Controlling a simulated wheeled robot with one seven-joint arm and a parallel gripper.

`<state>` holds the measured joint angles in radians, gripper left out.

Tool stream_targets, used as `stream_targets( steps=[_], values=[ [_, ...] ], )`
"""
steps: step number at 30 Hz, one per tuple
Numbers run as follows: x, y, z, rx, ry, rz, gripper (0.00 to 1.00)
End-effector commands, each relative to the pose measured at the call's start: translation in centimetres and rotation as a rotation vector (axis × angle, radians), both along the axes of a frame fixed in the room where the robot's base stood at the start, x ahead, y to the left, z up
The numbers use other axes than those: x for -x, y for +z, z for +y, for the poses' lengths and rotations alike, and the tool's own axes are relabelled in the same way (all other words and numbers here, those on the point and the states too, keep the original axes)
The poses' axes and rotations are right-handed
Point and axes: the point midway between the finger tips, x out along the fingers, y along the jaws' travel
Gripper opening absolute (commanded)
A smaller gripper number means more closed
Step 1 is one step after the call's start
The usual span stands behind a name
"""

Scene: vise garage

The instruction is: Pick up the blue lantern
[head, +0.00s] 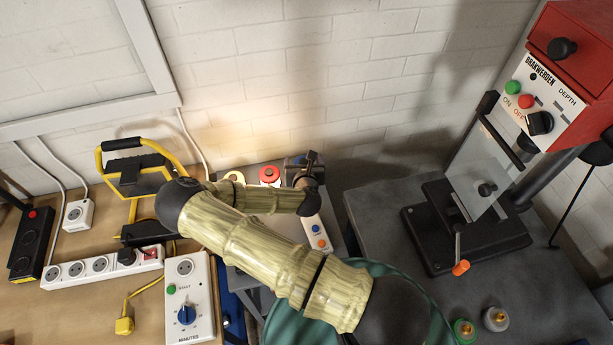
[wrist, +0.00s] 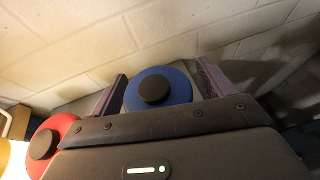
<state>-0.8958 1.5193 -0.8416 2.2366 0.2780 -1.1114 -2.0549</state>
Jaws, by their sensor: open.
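The blue lantern (wrist: 172,98) shows in the wrist view as a round blue top with a dark knob. It stands between the two fingers of my open gripper (wrist: 160,80), with a visible space on each side. Its lower part is hidden by the gripper body. In the head view my gripper (head: 304,162) is by the brick wall, at the back of a grey surface. I cannot make out the blue lantern there; my gripper and arm cover that spot.
A red lantern (head: 269,174) and a yellow lantern (head: 234,177) stand left of my gripper. The red one (wrist: 53,140) is close to it. A power strip (head: 85,270) and timer box (head: 189,300) lie left. A red drill press (head: 560,75) stands right.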

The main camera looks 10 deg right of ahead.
Motion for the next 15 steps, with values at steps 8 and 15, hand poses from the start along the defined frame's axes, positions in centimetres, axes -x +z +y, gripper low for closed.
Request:
stream_targets(
  steps=[8,15],
  values=[
    [0.03,-0.03,0.95,0.0,0.016,0.001,0.4],
    [0.0,0.03,0.33,0.0,0.005,-0.001,0.08]
  ],
)
